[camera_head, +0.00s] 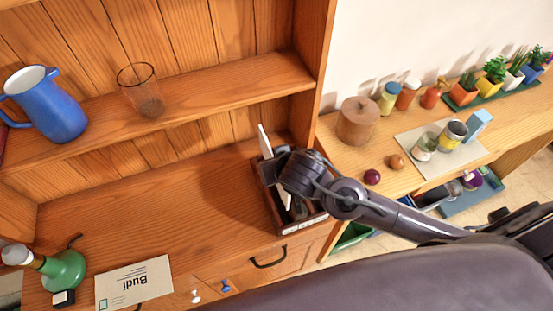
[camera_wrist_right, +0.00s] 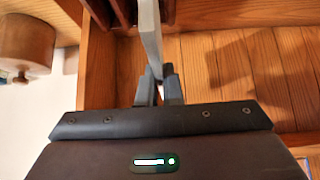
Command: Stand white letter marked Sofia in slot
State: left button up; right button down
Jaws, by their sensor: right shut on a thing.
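My right gripper (camera_wrist_right: 158,88) is shut on a white letter (camera_wrist_right: 150,38), seen nearly edge-on in the right wrist view. In the head view the letter (camera_head: 265,142) stands roughly upright, and my right gripper (camera_head: 277,163) and wrist cover part of it. It is at the dark wooden letter rack (camera_head: 305,226) on the right end of the desk. The rack's dividers (camera_wrist_right: 122,12) show beside the letter in the wrist view. The letter's name is not readable, and its lower edge and exact slot are hidden. My left gripper is not in view.
A letter marked Budi (camera_head: 135,284) lies flat at the desk front, near a green stamp-like object (camera_head: 64,270). A blue jug (camera_head: 45,105) and a glass (camera_head: 140,90) stand on the shelf. The desk middle is clear. A side table at right holds jars and plants.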

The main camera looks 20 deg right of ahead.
aim_at(284, 190)
jog(key=shift+f+b, duration=3.65)
jog(key=shift+f, duration=1.5)
jog(key=c, duration=1.5)
grip_release()
jog(key=shift+s, duration=0.1)
jog(key=b+v, duration=0.2)
jog(key=v, duration=0.4)
jog(key=shift+s+r+b, duration=0.3)
jog(key=shift+s+r, duration=0.25)
jog(key=shift+r, duration=0.1)
jog(key=shift+s+f, duration=0.1)
